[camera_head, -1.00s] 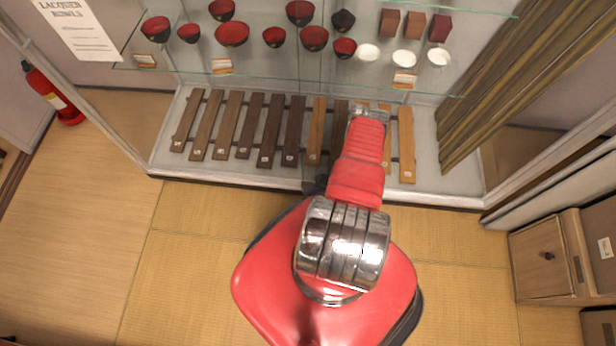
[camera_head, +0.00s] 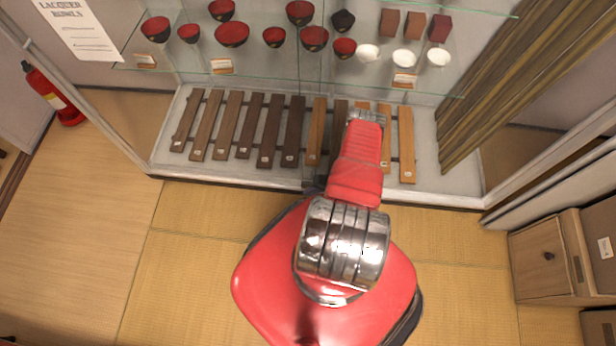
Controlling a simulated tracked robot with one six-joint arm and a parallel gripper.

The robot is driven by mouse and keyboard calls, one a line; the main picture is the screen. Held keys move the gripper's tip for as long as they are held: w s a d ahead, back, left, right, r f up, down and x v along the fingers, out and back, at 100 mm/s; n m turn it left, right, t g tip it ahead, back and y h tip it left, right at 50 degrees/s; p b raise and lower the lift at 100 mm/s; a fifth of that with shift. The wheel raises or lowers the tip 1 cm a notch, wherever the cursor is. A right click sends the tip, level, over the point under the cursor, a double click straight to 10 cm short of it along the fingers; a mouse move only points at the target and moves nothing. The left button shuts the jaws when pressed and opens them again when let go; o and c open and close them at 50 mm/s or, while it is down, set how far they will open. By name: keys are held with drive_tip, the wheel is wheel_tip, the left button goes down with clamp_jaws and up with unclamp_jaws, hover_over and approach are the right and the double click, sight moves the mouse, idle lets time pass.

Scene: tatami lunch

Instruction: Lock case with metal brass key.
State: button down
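The display case (camera_head: 220,181) is the large glass-fronted cabinet ahead, with its pale front sill running across the view. My red arm reaches up over the middle of this sill, and its far end is hidden behind its own links. A small dark grey part shows just left of the arm at the sill; it may belong to my gripper, but its fingers cannot be made out. The brass key and the case's lock cannot be seen; they may be hidden behind my arm.
Glass shelves hold red-black bowls (camera_head: 232,34), white bowls (camera_head: 404,57) and wooden boxes (camera_head: 414,26). Wooden bars (camera_head: 271,130) lie low inside the case. A fire extinguisher (camera_head: 54,95) stands left, a wooden drawer cabinet (camera_head: 541,258) right. The tatami floor (camera_head: 190,270) is clear at left.

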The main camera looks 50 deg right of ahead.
drive_tip(key=shift+s+d+f+t+y, duration=0.2)
drive_tip(key=shift+t+y, duration=0.2)
drive_tip(key=shift+t, duration=0.2)
idle(0.3)
drive_tip(key=c, duration=2)
unclamp_jaws()
drive_tip(key=shift+a+r, duration=0.1)
drive_tip(key=v, duration=1.3)
drive_tip(key=shift+s+d+r, duration=0.15)
drive_tip(key=shift+d+r, duration=0.1)
